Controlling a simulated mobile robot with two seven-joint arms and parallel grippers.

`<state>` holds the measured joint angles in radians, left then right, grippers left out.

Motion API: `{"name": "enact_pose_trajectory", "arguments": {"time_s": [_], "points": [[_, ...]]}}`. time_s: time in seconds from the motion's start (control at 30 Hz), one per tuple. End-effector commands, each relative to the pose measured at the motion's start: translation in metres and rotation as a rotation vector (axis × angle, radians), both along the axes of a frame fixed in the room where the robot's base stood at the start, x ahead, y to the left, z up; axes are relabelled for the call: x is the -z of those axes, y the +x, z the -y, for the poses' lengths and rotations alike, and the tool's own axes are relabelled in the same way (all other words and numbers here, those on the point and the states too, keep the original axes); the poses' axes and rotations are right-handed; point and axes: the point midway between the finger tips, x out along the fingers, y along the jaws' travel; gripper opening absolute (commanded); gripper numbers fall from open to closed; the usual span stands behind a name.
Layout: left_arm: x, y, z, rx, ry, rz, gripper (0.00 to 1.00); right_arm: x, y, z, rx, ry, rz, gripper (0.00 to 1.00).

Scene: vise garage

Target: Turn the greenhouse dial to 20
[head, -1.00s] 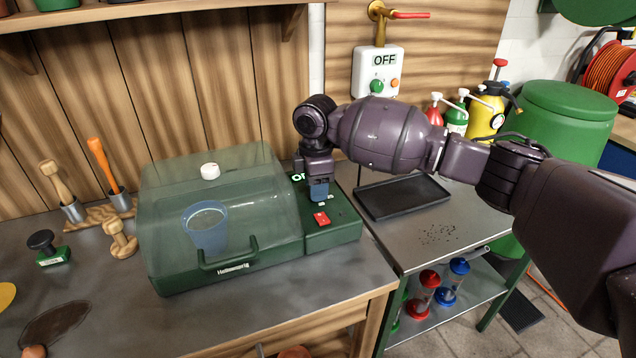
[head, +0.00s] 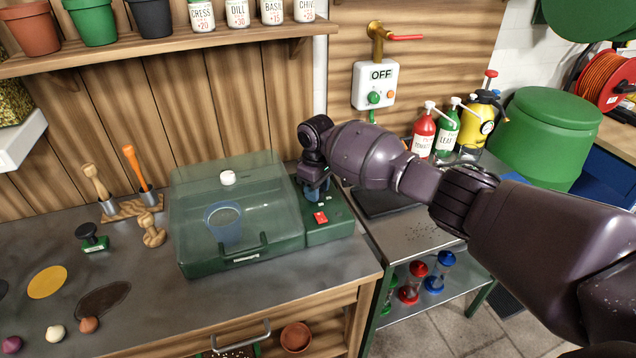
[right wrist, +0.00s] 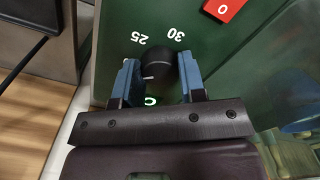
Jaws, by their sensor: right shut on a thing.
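The mini greenhouse (head: 190,255) has a green base and a clear lid, and stands on the grey bench with a blue pot (head: 224,226) inside. Its green control box (head: 342,222) is at its right end. My right gripper (head: 316,193) is over this box. In the right wrist view, its blue fingers are shut on the black dial (right wrist: 162,70), one on each side. The dial's white pointer mark faces left in that view, toward a finger. The numbers 25 and 30 show beyond the dial; other numbers are hidden. My left gripper is out of view.
A red button (head: 320,217) marked 0 is close to the gripper on the control box. A black tray (head: 385,202) lies on the steel cart (head: 410,240) to the right. A wall switch box (head: 376,84) reading OFF is behind. Bench space left of the greenhouse holds stamps and wooden tools.

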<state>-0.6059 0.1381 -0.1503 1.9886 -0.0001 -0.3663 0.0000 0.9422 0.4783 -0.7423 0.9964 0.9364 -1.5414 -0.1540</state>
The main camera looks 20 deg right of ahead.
Motion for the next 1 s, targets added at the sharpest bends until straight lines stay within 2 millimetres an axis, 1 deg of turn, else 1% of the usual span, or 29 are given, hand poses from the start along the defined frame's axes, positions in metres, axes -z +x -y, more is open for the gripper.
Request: {"name": "enact_pose_trajectory", "arguments": {"time_s": [0.03,0.2,0.77,0.8,0.93,1.0], "points": [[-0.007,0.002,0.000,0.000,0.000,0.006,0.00,-0.002,-0.001,-0.001,0.021,0.001,-0.003,0.14],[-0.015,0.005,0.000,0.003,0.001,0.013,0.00,0.000,-0.001,-0.001,0.071,0.001,-0.002,0.14],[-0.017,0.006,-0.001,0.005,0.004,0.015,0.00,0.002,-0.001,0.000,0.096,0.000,-0.003,0.14],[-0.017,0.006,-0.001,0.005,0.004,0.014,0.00,0.002,-0.001,0.000,0.096,0.000,-0.003,0.44],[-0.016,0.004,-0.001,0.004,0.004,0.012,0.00,0.001,0.000,0.000,0.096,0.000,-0.001,0.63],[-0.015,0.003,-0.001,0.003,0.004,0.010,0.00,0.001,0.000,0.000,0.096,0.000,-0.001,0.63]]}}
